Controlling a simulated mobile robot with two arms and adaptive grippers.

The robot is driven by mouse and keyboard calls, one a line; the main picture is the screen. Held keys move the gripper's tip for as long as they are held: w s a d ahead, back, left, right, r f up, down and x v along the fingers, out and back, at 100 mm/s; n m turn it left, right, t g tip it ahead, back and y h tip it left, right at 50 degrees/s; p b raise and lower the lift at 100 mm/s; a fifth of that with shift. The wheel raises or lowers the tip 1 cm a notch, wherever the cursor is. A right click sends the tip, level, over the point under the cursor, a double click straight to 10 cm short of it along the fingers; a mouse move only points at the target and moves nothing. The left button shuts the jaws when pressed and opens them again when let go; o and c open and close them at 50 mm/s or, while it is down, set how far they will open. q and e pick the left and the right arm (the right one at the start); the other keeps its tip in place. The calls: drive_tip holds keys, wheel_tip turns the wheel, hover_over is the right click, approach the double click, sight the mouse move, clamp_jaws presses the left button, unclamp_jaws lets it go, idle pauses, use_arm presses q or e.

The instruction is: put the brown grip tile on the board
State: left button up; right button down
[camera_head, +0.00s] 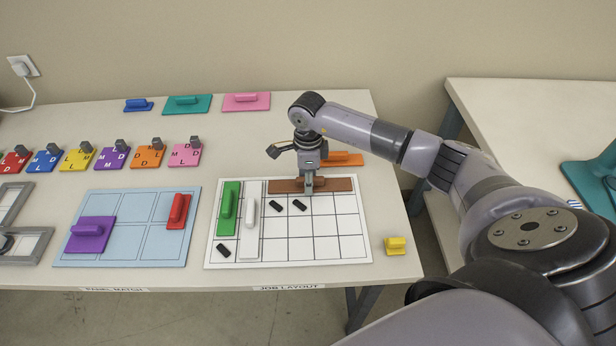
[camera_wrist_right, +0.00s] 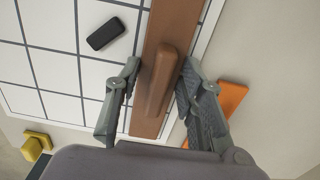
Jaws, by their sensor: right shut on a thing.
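The brown grip tile (camera_head: 337,184) is a long flat bar with a raised handle. It lies along the far row of the white gridded board (camera_head: 340,249), right of the green and white tiles. I cannot tell whether it touches the board or hovers just over it. My right gripper (camera_head: 308,188) points down and is shut on the tile's handle. In the right wrist view the handle of the brown tile (camera_wrist_right: 160,85) stands between the two fingers of the right gripper (camera_wrist_right: 161,72). My left gripper is not in view.
On the board are a green tile (camera_head: 229,208), a white tile (camera_head: 250,213) and several small black pieces. An orange tile (camera_head: 348,159) lies just beyond the board. A yellow block (camera_head: 396,245) sits near the table's right edge. A blue panel (camera_head: 125,252) lies left.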

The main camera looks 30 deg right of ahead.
drive_tip(key=shift+f, duration=0.1)
drive_tip(key=c, duration=1.1)
unclamp_jaws()
drive_tip(key=shift+o, duration=0.2)
drive_tip(key=shift+r, duration=0.65)
wheel_tip(320, 180, up, 11)
drive_tip(key=b, duration=0.2)
drive_tip(key=shift+s+f, duration=0.1)
